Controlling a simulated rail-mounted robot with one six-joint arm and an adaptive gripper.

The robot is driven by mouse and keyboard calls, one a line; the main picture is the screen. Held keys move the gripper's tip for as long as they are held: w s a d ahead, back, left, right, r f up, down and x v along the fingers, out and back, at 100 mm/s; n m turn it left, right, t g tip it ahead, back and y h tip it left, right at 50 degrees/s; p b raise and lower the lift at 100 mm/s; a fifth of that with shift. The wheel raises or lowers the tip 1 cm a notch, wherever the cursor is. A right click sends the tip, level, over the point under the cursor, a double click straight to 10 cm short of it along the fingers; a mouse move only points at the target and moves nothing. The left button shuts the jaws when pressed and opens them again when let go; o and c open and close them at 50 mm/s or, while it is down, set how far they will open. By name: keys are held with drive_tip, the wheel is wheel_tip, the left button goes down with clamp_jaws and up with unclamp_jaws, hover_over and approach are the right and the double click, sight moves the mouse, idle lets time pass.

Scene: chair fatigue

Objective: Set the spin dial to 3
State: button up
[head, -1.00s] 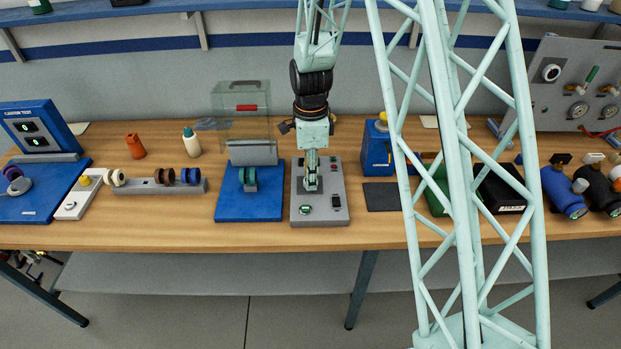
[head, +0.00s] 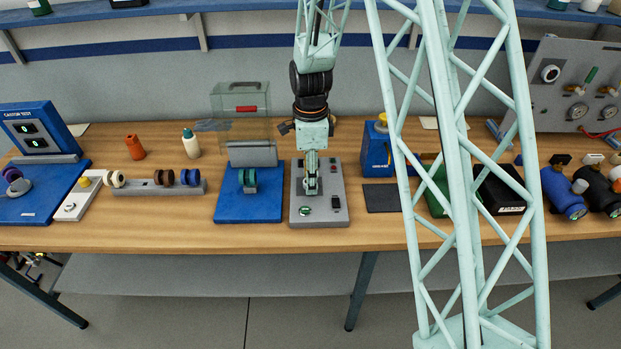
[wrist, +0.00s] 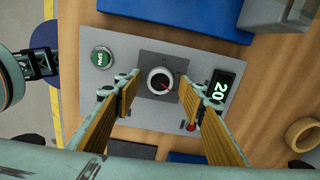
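The spin dial (wrist: 160,81) is a round knob with a white ring, a dark centre and a red pointer. It sits on a dark square on the grey control panel (wrist: 140,125). In the head view the panel (head: 322,217) lies on the bench and my gripper hides the dial. My gripper (wrist: 158,92) is open, its two yellow-padded fingers left and right of the dial, with gaps visible on both sides. Whether the fingertips are level with the knob I cannot tell. In the head view my gripper (head: 311,188) points down over the panel.
A green SPIN button (wrist: 101,57) and a display (wrist: 220,91) reading 20 flank the dial. A small red part (wrist: 191,126) is beside the right finger. A blue fixture (head: 248,210) stands left of the panel; a dark mat (head: 383,198) lies right.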

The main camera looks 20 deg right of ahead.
wheel_tip(320, 180, up, 12)
idle(1.1)
idle(0.5)
